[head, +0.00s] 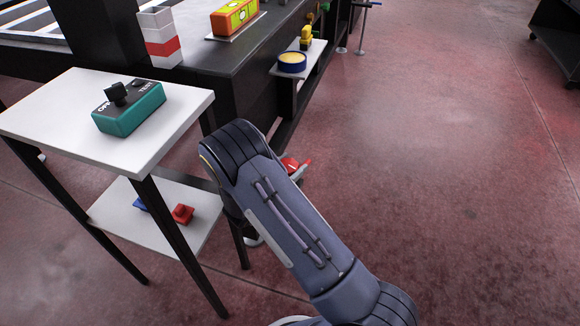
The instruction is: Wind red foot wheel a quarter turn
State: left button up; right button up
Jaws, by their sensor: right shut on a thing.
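The red foot wheel (291,164) shows low down beside the black table leg, just past my right forearm. Only a small part of it is visible, with a red bit sticking out to the right. How far the wheel is turned cannot be told. My left gripper is out of view.
A white side table (60,112) with a teal switch box (132,118) stands close on the left. Its lower shelf (125,220) holds a red part (183,214) and a blue part. The dark table (222,75) stands behind.

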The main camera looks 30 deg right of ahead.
aim_at(291, 163)
jog(key=shift+s+m+g, duration=0.1)
jog(key=shift+m+g, duration=0.3)
jog(key=shift+g, duration=0.4)
jog(key=o, duration=1)
jog(key=shift+r, duration=0.3)
notch_tip(291, 163, up, 3)
jog(key=shift+f+p, duration=0.15)
jog(key=shift+p, duration=0.5)
jog(key=s+a+r+p, duration=0.5)
jog(key=s+a+r, duration=0.2)
jog(key=s+r, duration=0.2)
jog(key=s, duration=0.2)
jog(key=shift+s+a+r+p, duration=0.25)
jog(key=shift+s+r+p, duration=0.1)
jog(key=shift+s, duration=0.05)
